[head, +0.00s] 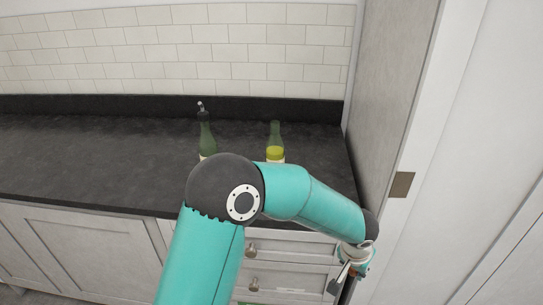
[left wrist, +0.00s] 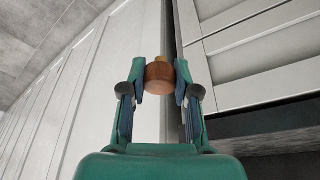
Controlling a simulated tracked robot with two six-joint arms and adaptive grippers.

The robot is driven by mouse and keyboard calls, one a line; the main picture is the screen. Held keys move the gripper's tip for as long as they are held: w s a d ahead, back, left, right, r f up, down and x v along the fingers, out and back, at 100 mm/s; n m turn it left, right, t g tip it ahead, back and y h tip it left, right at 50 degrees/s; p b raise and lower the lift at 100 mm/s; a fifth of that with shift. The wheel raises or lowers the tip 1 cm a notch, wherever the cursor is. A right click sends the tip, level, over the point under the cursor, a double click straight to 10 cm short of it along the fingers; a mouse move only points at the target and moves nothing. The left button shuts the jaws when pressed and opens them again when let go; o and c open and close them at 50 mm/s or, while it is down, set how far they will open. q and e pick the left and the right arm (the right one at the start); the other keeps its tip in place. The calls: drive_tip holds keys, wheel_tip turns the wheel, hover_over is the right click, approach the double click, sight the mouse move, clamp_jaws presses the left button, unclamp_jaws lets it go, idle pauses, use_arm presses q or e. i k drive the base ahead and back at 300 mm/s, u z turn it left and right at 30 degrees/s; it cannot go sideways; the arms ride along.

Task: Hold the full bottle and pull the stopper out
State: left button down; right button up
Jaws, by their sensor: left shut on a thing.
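A green glass bottle (head: 275,138) with yellow liquid stands upright on the counter. No stopper shows in its mouth, and its lower part is hidden behind my left arm. A second green bottle (head: 206,138) to its left has a dark pourer with a metal spout on top. My left gripper (head: 341,288) is low at the right, in front of the drawers and away from both bottles. In the left wrist view it is shut on a brown stopper (left wrist: 159,78) with a yellowish end (left wrist: 161,57). My right gripper is not in view.
The dark counter (head: 90,155) is clear left of the bottles. A tall cabinet side panel (head: 385,90) bounds it on the right. Drawers (head: 285,272) with round knobs lie below, close to my left gripper. A tiled wall stands behind.

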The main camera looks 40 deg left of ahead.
sight(274, 148)
drive_tip(key=u, duration=0.15)
drive_tip(key=k, duration=1.55)
drive_tip(key=u, duration=0.55)
drive_tip(key=i, duration=1)
